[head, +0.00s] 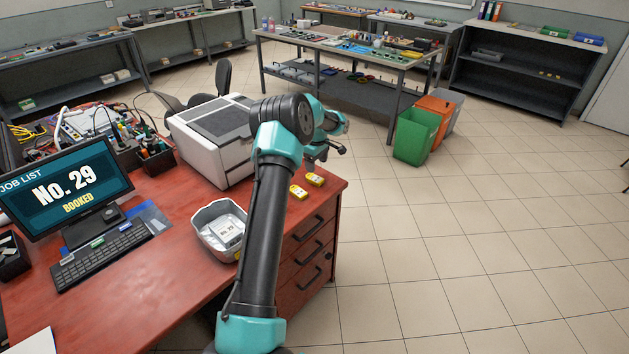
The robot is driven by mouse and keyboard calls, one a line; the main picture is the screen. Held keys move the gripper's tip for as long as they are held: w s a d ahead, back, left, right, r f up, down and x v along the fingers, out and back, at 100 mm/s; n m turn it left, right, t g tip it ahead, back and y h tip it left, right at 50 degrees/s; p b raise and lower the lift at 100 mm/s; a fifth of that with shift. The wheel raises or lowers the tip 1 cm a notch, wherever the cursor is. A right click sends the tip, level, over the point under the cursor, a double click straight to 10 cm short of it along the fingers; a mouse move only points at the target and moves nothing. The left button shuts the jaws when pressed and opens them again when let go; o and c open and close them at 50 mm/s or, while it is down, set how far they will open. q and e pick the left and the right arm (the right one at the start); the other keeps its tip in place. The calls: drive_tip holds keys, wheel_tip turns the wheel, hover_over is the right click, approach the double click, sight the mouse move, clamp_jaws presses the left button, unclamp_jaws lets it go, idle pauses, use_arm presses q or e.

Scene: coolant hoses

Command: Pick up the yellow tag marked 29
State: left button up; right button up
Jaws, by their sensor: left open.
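Two yellow tags lie close together on the red desk (180,271) near its right corner. One yellow tag (315,179) is farther back and the other yellow tag (298,192) is nearer and to its left. Their markings are too small to read, so I cannot tell which is 29. My left gripper (328,150) is open, above and beyond the tags, partly hidden by its own arm. It touches neither tag. My right gripper is not in view.
A grey bin (207,216) holding a card marked No. 29 stands left of my arm. A monitor (65,190) reads "No. 29 BOOKED". A printer (212,150) stands behind. Green (416,135) and orange (442,108) bins stand on the floor.

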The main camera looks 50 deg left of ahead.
sight(316, 179)
use_arm(q)
drive_tip(key=shift+f, duration=1.1)
drive_tip(key=shift+f, duration=0.15)
drive_tip(key=shift+f, duration=2.45)
drive_tip(key=c, duration=1.1)
drive_tip(key=shift+r, duration=0.15)
drive_tip(key=shift+r, duration=0.65)
wheel_tip(316, 179, up, 2)
drive_tip(key=shift+r, duration=0.1)
drive_tip(key=s+d, duration=0.3)
drive_tip(key=d, duration=0.1)
drive_tip(key=s+d, duration=0.4)
drive_tip(key=s+d+r, duration=0.1)
drive_tip(key=s+d, duration=0.2)
drive_tip(key=d, duration=0.1)
drive_tip(key=shift+s+r, duration=0.1)
drive_tip(key=shift+s, duration=0.25)
